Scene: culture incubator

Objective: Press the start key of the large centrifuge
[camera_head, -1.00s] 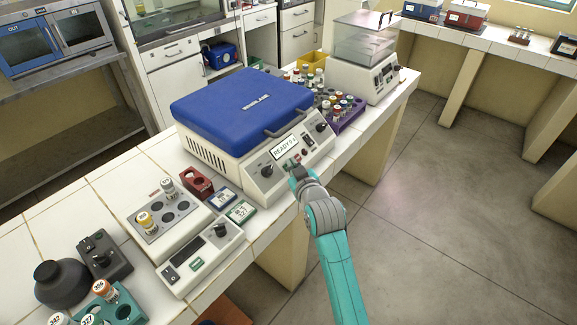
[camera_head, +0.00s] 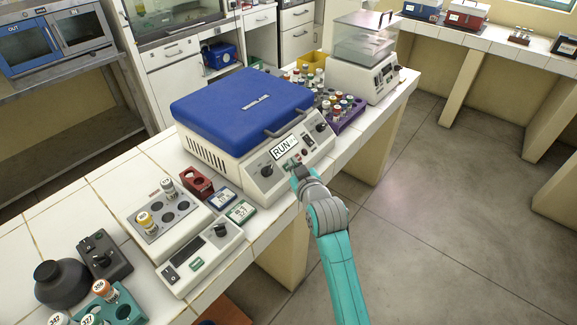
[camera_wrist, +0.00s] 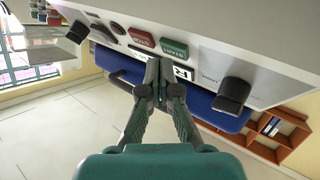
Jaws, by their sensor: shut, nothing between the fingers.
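The large centrifuge (camera_head: 240,105) has a shut blue lid and a cream front panel. Its display (camera_head: 285,147) reads RUN, with small characters after it. In the wrist view, a green key (camera_wrist: 174,48) and a red key (camera_wrist: 142,38) sit side by side on the panel. My gripper (camera_head: 294,172) is at the panel, just below the display. In the wrist view my gripper (camera_wrist: 163,75) has its fingers together and empty, with the tips near the keys and covering part of the display. I cannot tell whether the tips touch the panel.
Black knobs (camera_head: 267,171) and (camera_head: 320,127) flank the panel. A smaller device (camera_head: 200,259) and a green card (camera_head: 241,211) lie to the left. A purple tube rack (camera_head: 349,117) stands to the right. The floor in front of the bench is clear.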

